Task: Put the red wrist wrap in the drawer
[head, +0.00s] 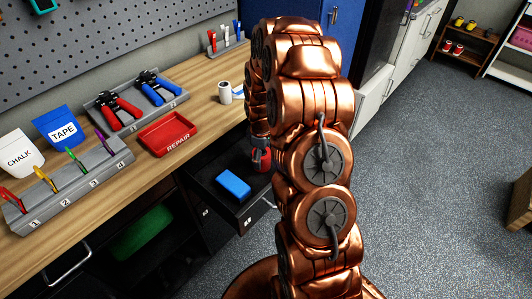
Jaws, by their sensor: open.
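The drawer (258,213) under the workbench is pulled out, with a dark inside. A blue block-like item (233,184) lies in it. A red roll-like thing, which looks like the red wrist wrap (264,164), shows at the drawer's right back part, just under my gripper (260,148). My arm hides its right side. It appears to be inside the drawer, but I cannot tell whether it rests on the bottom. My gripper points down over it with its jaws open; the fingertips are small and partly hidden.
The wooden bench top (190,85) holds a red REPAIR tray (168,134), a pliers rack (135,103), a white roll (224,92), a numbered holder (75,185), a TAPE bin (60,129) and a CHALK bin (20,153). A green item (142,232) lies below.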

